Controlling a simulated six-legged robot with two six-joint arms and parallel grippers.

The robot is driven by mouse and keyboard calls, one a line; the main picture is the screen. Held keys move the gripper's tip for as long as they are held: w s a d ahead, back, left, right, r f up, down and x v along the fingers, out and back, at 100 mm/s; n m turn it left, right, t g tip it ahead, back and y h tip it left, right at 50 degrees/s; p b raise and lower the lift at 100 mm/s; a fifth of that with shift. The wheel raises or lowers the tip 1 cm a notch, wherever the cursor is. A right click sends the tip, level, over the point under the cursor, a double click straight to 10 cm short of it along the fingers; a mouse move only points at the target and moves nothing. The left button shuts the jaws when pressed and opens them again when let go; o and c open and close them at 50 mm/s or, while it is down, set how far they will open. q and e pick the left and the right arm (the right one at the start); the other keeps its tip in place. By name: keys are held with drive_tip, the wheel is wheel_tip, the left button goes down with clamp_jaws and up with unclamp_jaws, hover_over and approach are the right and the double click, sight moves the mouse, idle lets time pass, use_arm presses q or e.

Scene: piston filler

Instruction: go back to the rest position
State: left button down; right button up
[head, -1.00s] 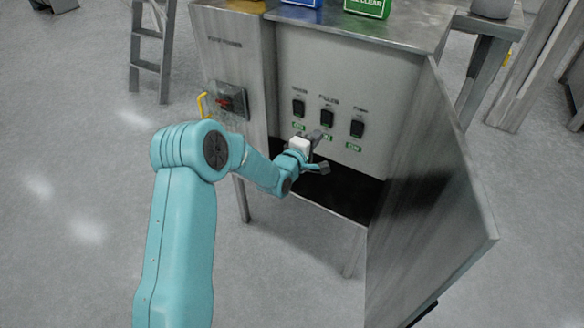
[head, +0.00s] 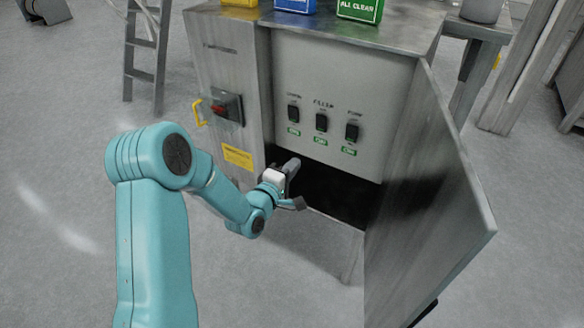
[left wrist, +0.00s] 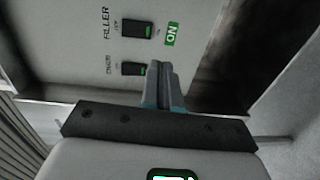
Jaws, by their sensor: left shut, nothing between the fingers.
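My left gripper (head: 298,181) is in front of the open cabinet, below the switch panel (head: 345,85), and touches nothing that I can see. In the left wrist view its fingers (left wrist: 162,88) are together with nothing between them. The panel carries three black rocker switches: a left one (head: 293,113), a middle one labelled FILLER (head: 321,122) and a right one (head: 352,132). A green label sits under each. The left wrist view shows the FILLER switch (left wrist: 137,29) and another switch (left wrist: 134,69) beyond the fingers. My right gripper is not in view.
The cabinet door (head: 435,200) stands open on the right. Blue (head: 296,4) and green (head: 360,9) containers stand on top.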

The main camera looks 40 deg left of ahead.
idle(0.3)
use_arm(q)
drive_tip(key=s+d+f+m+g+h, duration=0.3)
drive_tip(key=d+f+g+h, duration=0.1)
drive_tip(key=d+f, duration=0.95)
drive_tip(key=s+d+f+m+g+h, duration=0.1)
drive_tip(key=s+d+f+m+g, duration=0.4)
drive_tip(key=s+d, duration=0.35)
drive_tip(key=s+d+f+m+g, duration=0.1)
drive_tip(key=s+f+m+g, duration=0.3)
drive_tip(key=s, duration=0.4)
drive_tip(key=s+d+f+m+g, duration=0.1)
drive_tip(key=s+f+m+g, duration=0.1)
drive_tip(key=s+m+g, duration=0.45)
wheel_tip(320, 180, up, 12)
drive_tip(key=s+n+t+p, duration=0.1)
drive_tip(key=t+p, duration=0.1)
drive_tip(key=p, duration=1)
drive_tip(key=shift+s+r+t+h+p, duration=0.2)
drive_tip(key=shift+s+t+h+p, duration=0.1)
drive_tip(key=shift+t+h, duration=0.1)
